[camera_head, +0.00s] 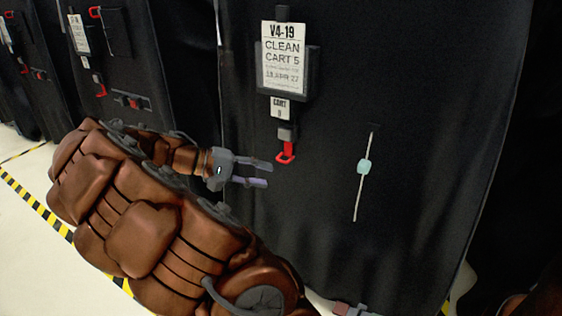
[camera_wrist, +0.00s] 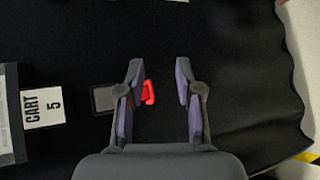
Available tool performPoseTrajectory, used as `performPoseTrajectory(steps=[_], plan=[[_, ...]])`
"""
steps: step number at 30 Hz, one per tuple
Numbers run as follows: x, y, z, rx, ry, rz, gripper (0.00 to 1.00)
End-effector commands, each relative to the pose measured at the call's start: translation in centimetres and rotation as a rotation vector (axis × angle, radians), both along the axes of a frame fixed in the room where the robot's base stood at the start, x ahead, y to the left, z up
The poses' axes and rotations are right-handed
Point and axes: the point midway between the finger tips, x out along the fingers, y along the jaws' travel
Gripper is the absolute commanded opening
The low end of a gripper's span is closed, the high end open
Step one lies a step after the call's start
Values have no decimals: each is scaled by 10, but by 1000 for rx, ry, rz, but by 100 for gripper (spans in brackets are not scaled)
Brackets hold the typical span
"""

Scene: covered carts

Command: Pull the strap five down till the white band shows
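The strap of cart 5 ends in a red pull loop (camera_head: 286,152) that hangs from a dark grey buckle (camera_head: 287,133), below the small CART label (camera_head: 280,108). My gripper (camera_head: 268,174) is open, just left of the loop and slightly lower, fingers pointing right. In the wrist view, the red loop (camera_wrist: 149,92) lies between the spread fingers, close to the left one, which hides part of it. The grey buckle (camera_wrist: 103,98) is left of that finger, and the label there reads CART 5 (camera_wrist: 43,107). Nothing is gripped.
A black cover (camera_head: 420,120) hangs around the cart. A sign holder (camera_head: 286,60) reads CLEAN CART 5. A pale cord with a light-blue toggle (camera_head: 364,167) hangs to the right. Other covered carts with red loops (camera_head: 101,90) stand left. Striped tape (camera_head: 35,205) marks the floor.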

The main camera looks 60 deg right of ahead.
Motion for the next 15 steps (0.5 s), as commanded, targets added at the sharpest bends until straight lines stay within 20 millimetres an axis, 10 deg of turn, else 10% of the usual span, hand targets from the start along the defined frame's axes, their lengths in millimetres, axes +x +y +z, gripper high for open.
performPoseTrajectory(steps=[15], plan=[[56, -50, -14, -208, 127, 59, 35]])
